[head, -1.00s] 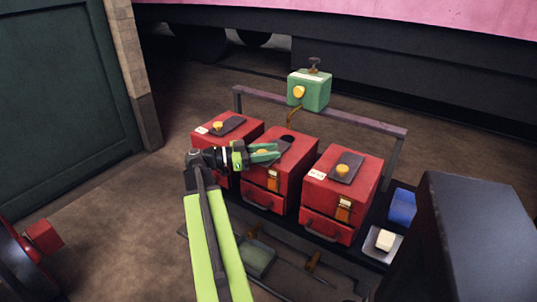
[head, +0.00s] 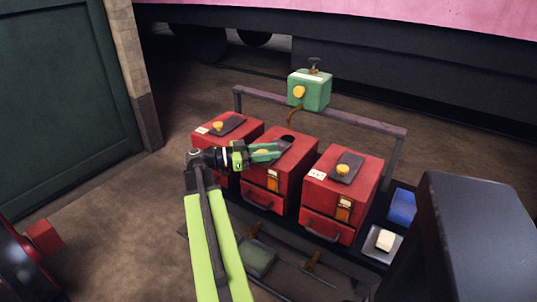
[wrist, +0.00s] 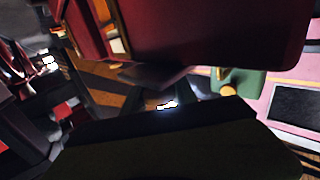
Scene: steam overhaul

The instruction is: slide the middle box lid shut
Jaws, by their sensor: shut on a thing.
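The middle red box (head: 284,172) stands between two other red boxes. Its dark lid (head: 285,146) lies on top, and a dark round opening (head: 288,138) shows uncovered beyond the lid's far edge. My gripper (head: 266,152) reaches in from the left over the box top, its green fingers shut on the lid's yellow knob (head: 262,153), which is mostly hidden between them. In the wrist view, a red box (wrist: 220,35) fills the top, and dark shapes cover the lower part; the fingers' grip is not clear there.
The left red box (head: 207,139) and right red box (head: 335,205) have dark lids with yellow knobs. A green box (head: 309,91) stands behind at the rail (head: 365,122).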

